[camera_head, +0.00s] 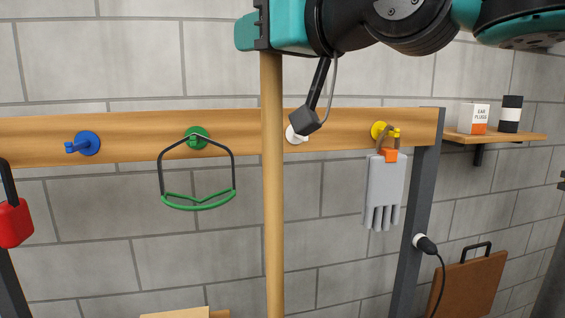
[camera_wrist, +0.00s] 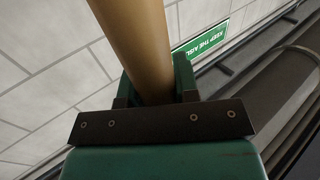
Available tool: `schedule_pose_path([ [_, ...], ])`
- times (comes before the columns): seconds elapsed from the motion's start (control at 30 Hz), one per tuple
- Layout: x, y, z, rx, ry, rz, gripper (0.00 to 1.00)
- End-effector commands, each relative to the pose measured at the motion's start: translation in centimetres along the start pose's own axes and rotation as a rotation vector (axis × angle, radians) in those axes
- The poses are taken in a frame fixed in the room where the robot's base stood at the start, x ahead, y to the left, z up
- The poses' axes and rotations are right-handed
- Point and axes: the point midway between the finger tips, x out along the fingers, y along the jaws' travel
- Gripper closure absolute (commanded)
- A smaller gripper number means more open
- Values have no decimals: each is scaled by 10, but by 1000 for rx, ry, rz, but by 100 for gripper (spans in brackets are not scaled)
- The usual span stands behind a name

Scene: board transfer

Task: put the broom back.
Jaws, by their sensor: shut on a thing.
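The broom shows only as a long wooden handle (camera_head: 273,190), upright, running from my gripper down out of the bottom of the head view. Its head is out of view. My teal gripper (camera_head: 263,30) is shut on the handle near the top of the picture. In the wrist view the handle (camera_wrist: 135,40) stands between the two fingers (camera_wrist: 153,88). The handle passes in front of the wooden rail (camera_head: 340,125). A white hook (camera_head: 297,134) is just right of the handle, partly hidden by my wrist camera. A blue hook (camera_head: 85,144) is bare.
A green hook (camera_head: 197,137) carries a green-edged visor (camera_head: 198,203). A yellow hook (camera_head: 379,131) carries grey gloves (camera_head: 385,190). A red padlock (camera_head: 14,222) hangs at far left. A shelf (camera_head: 500,139) at right holds an ear plugs box (camera_head: 474,118). A black plug (camera_head: 427,244) sticks out below.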

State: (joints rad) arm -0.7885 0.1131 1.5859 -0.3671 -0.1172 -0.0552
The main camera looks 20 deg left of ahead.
Motion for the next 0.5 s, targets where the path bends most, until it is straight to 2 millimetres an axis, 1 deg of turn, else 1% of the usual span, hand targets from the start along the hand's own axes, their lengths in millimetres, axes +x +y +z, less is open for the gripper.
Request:
schedule_pose_path([
  [0.03,0,0,33,-1,2,-1,100],
  [0.17,2,1,81,-3,2,-3,100],
  [0.2,2,1,95,-3,2,-4,100],
  [0.27,3,1,117,-3,2,-5,100],
  [0.3,3,1,131,-3,2,-5,100],
  [0.37,3,2,153,-5,2,-5,100],
  [0.4,3,2,167,-5,2,-6,100],
  [0.47,3,2,189,-4,2,-6,100],
  [0.5,3,2,203,-4,3,-7,100],
])
